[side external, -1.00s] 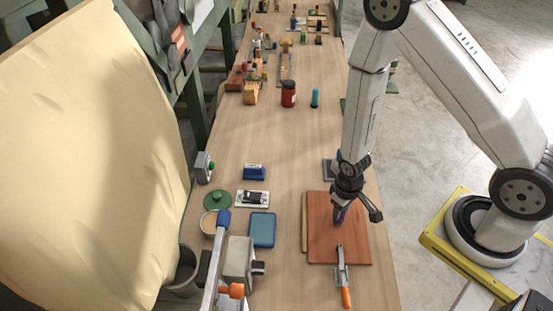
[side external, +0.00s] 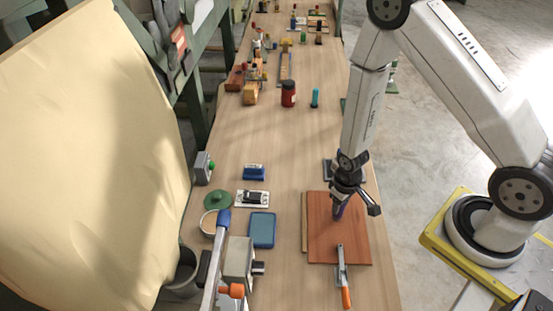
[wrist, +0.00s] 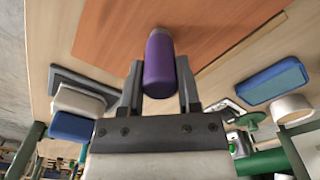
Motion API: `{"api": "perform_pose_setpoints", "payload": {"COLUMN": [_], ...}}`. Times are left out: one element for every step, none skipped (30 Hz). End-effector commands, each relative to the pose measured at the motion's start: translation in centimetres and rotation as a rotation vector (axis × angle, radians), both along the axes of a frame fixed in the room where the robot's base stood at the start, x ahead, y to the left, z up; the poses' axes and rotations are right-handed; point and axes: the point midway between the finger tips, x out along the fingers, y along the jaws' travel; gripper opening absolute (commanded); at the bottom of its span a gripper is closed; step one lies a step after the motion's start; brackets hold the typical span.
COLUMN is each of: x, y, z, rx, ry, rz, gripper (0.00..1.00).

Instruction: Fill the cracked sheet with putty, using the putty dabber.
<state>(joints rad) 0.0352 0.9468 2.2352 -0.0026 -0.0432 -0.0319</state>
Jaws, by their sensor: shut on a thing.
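The reddish-brown sheet (side external: 350,240) lies flat on the bench; it also fills the top of the wrist view (wrist: 190,22). I cannot make out a crack in it. My gripper (side external: 341,202) is over the sheet's upper part, shut on the purple-handled putty dabber (wrist: 158,66). In the wrist view my gripper (wrist: 158,88) has a finger on each side of the handle. The dabber points down at the sheet, and its tip is mostly hidden behind the handle. I cannot tell whether the tip touches the sheet. An open round tub (side external: 209,223), maybe the putty, stands at the left.
An orange-handled tool (side external: 343,275) lies over the sheet's front edge. A green lid (side external: 217,200), a blue pad (side external: 262,230) and a blue block (side external: 254,172) are on the left. A red jar (side external: 288,94) stands farther back. The mid-bench is clear.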

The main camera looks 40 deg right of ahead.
Motion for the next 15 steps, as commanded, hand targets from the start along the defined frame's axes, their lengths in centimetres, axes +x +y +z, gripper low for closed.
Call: {"api": "perform_pose_setpoints", "payload": {"x": [0.17,0.22,0.26,0.28,0.28,0.29,0.28,0.29,0.31,0.34,0.38,0.47,0.54,0.64,0.8], "y": [-0.17,-0.22,-0.27,-0.29,-0.3,-0.3,-0.3,-0.3,-0.32,-0.35,-0.4,-0.48,-0.56,-0.65,-0.8], "z": [0.03,0.04,0.05,0.05,0.05,0.05,0.05,0.05,0.05,0.04,0.04,0.02,0.0,-0.01,-0.03], "rx": [0.0,0.0,0.0,0.0,0.0,0.0,0.0,0.0,0.0,0.0,0.0,0.0,0.0,0.0,0.0], "ry": [-0.001,-0.001,-0.001,0.0,0.0,0.0,0.0,0.0,0.0,0.0,0.0,0.0,0.0,0.0,0.0], "rz": [0.0,0.0,0.001,0.001,0.001,0.001,0.001,0.001,0.001,0.001,0.001,0.0,0.0,0.0,-0.001], "gripper": [0.0,0.0,0.0,0.0,0.0,0.0,0.0,0.0,0.0,0.0,0.0,0.0,0.0,0.0,0.0]}}
